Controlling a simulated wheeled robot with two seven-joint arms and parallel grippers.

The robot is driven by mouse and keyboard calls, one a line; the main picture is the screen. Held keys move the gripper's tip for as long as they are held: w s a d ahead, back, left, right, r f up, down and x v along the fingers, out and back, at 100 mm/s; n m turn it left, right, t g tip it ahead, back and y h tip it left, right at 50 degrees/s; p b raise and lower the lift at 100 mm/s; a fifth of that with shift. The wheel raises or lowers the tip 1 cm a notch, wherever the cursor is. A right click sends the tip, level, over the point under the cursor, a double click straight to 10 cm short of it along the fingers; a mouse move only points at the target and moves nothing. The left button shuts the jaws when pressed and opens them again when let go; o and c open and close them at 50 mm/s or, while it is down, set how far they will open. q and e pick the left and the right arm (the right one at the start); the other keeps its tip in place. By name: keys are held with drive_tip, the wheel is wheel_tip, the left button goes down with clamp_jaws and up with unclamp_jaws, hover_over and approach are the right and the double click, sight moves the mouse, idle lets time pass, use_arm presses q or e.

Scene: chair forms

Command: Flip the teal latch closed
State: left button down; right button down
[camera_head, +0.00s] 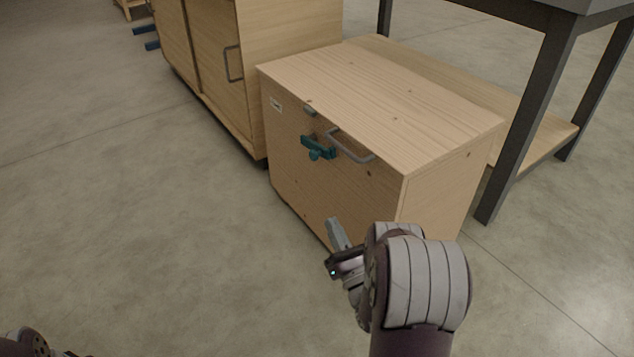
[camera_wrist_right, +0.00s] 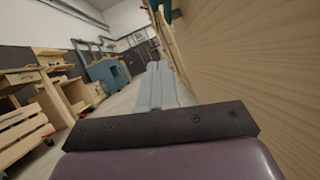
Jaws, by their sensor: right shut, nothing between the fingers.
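The teal latch (camera_head: 317,148) is on the front face of a low wooden cabinet (camera_head: 380,100), just left of its grey bar handle (camera_head: 350,147). Its knob hangs at the lower side; I cannot tell whether it is engaged. My right gripper (camera_head: 334,228) is shut and empty, in front of the cabinet's lower front face, below the latch and apart from it. In the right wrist view its fingers (camera_wrist_right: 157,85) lie together beside the wooden face. A teal piece shows at the top of that view (camera_wrist_right: 163,10). My left gripper is not in view.
A taller wooden cabinet (camera_head: 215,60) with a handle stands behind at the left. A dark metal table frame (camera_head: 525,110) with a low wooden shelf stands at the right. The concrete floor (camera_head: 130,220) at the left is clear.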

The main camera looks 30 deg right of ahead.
drive_tip(key=shift+s+r+n, duration=0.15)
drive_tip(key=shift+r+n, duration=0.05)
drive_tip(key=shift+n, duration=0.1)
drive_tip(key=b, duration=0.6)
approach(314, 147)
drive_tip(key=shift+w+a, duration=0.9)
drive_tip(key=shift+w, duration=0.65)
drive_tip(key=shift+r, duration=0.45)
